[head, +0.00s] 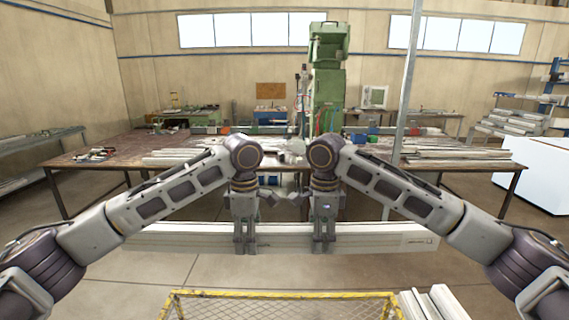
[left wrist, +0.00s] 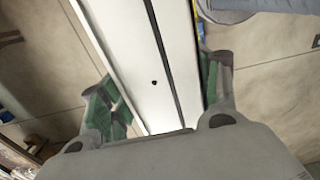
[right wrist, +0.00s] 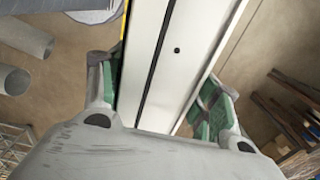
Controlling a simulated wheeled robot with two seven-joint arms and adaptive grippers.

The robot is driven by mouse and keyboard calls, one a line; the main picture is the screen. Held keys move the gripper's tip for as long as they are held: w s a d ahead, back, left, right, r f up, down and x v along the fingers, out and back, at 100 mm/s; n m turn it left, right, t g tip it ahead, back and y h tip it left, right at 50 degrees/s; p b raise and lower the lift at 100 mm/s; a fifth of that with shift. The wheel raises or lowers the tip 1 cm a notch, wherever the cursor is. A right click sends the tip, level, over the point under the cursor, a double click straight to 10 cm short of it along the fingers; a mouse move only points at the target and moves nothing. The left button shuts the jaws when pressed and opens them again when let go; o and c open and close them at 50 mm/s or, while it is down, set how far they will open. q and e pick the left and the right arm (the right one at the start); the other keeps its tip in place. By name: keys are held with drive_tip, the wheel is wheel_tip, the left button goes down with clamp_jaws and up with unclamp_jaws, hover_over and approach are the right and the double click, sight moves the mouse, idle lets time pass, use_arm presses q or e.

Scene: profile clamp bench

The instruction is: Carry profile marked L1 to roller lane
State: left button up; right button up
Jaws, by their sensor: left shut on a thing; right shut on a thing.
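A long pale profile (head: 285,238) hangs level across the front of the head view, clear of the floor. A small dark marking shows near its right end, too small to read. My left gripper (head: 246,248) is shut on it left of its middle; my right gripper (head: 323,247) is shut on it right of its middle. In the left wrist view the profile (left wrist: 135,60) runs between the green-padded fingers; in the right wrist view the profile (right wrist: 176,65) does the same. I cannot tell for sure which thing is the roller lane.
A yellow-edged mesh container (head: 285,294) stands below the profile, with several pale profiles (head: 436,303) at its right. Beyond is a brown workbench (head: 100,167) with profiles and tools, a green machine (head: 327,85) and a grey post (head: 405,95). Grey racking (head: 38,163) stands left; open floor lies between.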

use_arm(q)
drive_tip(key=shift+w+r, duration=0.15)
drive_tip(key=shift+r, duration=0.1)
use_arm(e)
drive_tip(key=shift+w+r, duration=0.15)
drive_tip(key=shift+r, duration=0.05)
